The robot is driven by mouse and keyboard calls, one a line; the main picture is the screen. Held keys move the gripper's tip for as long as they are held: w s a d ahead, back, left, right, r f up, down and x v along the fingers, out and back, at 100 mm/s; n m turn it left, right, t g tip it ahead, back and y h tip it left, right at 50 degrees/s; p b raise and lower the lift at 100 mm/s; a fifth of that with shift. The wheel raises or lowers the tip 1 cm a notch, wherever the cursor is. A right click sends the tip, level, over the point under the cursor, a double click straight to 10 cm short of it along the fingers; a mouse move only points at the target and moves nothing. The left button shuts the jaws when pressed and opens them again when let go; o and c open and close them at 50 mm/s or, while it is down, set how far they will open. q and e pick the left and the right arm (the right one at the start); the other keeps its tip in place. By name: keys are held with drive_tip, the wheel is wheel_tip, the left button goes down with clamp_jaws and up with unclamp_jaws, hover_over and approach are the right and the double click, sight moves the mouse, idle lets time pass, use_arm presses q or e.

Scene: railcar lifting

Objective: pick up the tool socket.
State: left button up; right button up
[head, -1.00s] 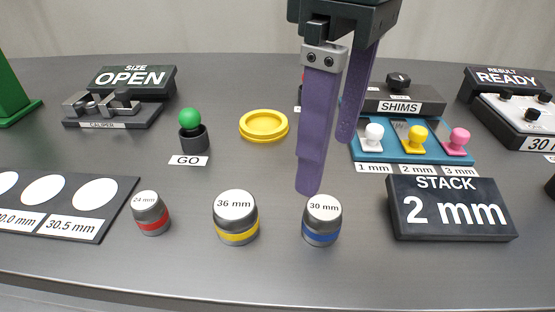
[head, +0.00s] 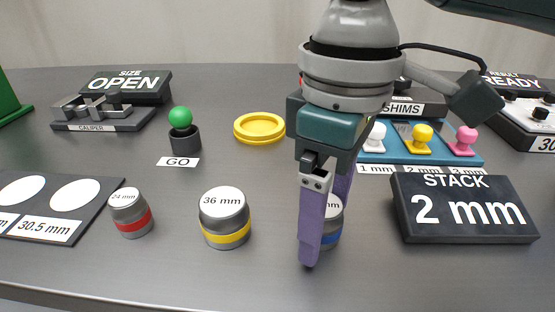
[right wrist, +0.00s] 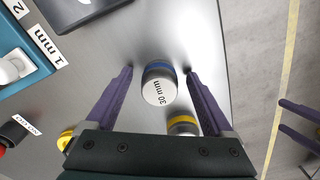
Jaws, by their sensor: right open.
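The tool sockets are grey cylinders with white labelled tops. The blue-banded 30 mm socket (head: 333,216) stands upright on the table, partly hidden behind a finger of my right gripper (head: 322,238). In the right wrist view, this socket (right wrist: 158,92) sits between the two purple, open fingers, with a gap visible on each side. The yellow-banded 36 mm socket (head: 225,218) and red-banded 24 mm socket (head: 131,213) stand to the left. Two purple fingers of my left gripper (right wrist: 297,124) show at the right edge of the right wrist view, cut off.
The black STACK sign (head: 465,208) stands close to the right of the gripper. Behind are the blue shim tray (head: 395,153), yellow round dish (head: 259,127) and green GO button (head: 181,118). A dark board with white circles (head: 80,228) lies left. The front table edge is near.

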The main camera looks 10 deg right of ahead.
clamp_jaws()
idle(0.7)
